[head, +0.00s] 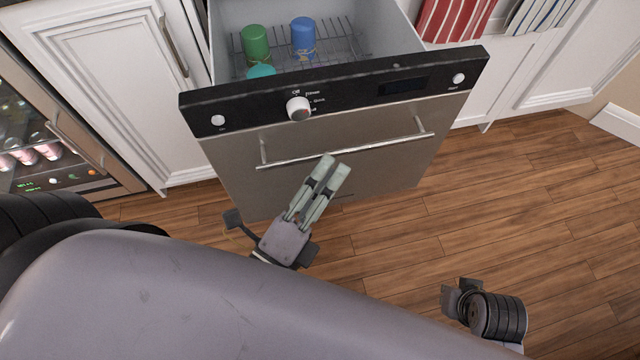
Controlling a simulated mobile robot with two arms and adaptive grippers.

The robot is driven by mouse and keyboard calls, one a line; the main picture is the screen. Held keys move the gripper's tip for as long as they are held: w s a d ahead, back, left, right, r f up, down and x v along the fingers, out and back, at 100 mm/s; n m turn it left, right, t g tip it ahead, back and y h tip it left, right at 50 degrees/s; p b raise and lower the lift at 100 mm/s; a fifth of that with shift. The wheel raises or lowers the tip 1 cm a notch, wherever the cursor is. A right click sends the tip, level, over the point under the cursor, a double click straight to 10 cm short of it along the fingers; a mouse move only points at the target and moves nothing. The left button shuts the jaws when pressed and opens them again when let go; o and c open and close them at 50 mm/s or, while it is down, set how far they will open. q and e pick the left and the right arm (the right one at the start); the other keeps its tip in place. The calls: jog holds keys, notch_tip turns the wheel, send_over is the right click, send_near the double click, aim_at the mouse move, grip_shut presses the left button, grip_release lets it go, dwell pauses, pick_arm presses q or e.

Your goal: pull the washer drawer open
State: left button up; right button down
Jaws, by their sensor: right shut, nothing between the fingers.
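The washer drawer (310,190), with a steel front and a black control strip, is pulled out toward me, and its grey inside shows. Its long bar handle (390,143) crosses the front below the strip. My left gripper (335,165) has its two pale fingers lying close side by side, with the tips overlapping the handle in the picture. I cannot tell whether they grip it or only lie in front of it. My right gripper (457,299) is at the lower right over the floor, away from the drawer; it is shut and empty, its fingers mostly hidden.
A wire rack (345,48) in the drawer holds a green cup (256,43), a blue cup (303,36) and a partly hidden teal one (261,72). White cabinets (105,75) flank it, with a glass-door fridge (35,150) at left. Wooden floor (530,200) is clear at right.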

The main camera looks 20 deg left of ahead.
pick_arm(q)
jog(key=shift+v, duration=1.05)
